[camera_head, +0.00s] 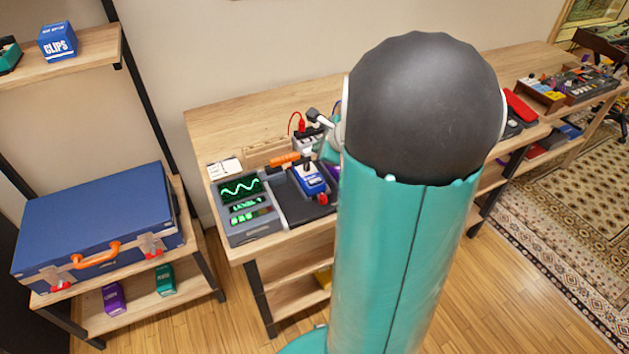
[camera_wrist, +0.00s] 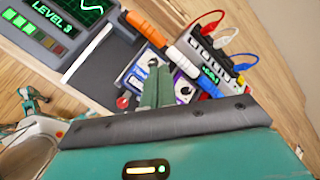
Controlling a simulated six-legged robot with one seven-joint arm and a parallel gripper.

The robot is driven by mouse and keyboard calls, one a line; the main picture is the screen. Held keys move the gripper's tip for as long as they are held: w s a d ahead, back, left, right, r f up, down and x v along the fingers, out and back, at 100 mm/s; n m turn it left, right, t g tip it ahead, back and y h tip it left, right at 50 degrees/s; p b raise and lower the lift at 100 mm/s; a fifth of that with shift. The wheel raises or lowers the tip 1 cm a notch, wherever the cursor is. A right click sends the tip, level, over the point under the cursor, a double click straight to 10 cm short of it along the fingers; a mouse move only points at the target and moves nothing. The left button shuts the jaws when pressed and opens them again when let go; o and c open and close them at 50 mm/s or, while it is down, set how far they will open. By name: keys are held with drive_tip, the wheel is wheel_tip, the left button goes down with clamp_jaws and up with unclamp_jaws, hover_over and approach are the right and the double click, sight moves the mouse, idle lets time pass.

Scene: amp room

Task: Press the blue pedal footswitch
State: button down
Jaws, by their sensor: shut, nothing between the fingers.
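The blue pedal footswitch (camera_head: 311,178) stands on a dark pad at the near left end of the wooden workbench, beside a grey device with green screens. In the wrist view the blue pedal (camera_wrist: 136,76) is just left of my fingers, partly hidden by them. My gripper (camera_wrist: 158,72) is shut and empty, its teal fingers side by side. They overlap the gap between the blue pedal and a purple pedal (camera_wrist: 183,88). I cannot tell whether the fingertips touch either pedal. In the head view my arm hides most of the gripper.
The grey screen device (camera_head: 236,232) is left of the pedals. A box with coloured plugs (camera_wrist: 217,62) and an orange-and-white tool (camera_wrist: 182,45) lie close beyond my fingers. A blue suitcase (camera_head: 95,225) sits on a shelf at the left. More gear lies along the bench right.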

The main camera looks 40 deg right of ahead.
sight(318, 182)
drive_tip(key=shift+a+f, duration=0.1)
drive_tip(key=shift+f, duration=4.25)
drive_tip(key=shift+f, duration=0.1)
drive_tip(key=shift+f, duration=0.3)
drive_tip(key=shift+f, duration=0.5)
drive_tip(key=shift+r, duration=0.9)
drive_tip(key=shift+r, duration=2.55)
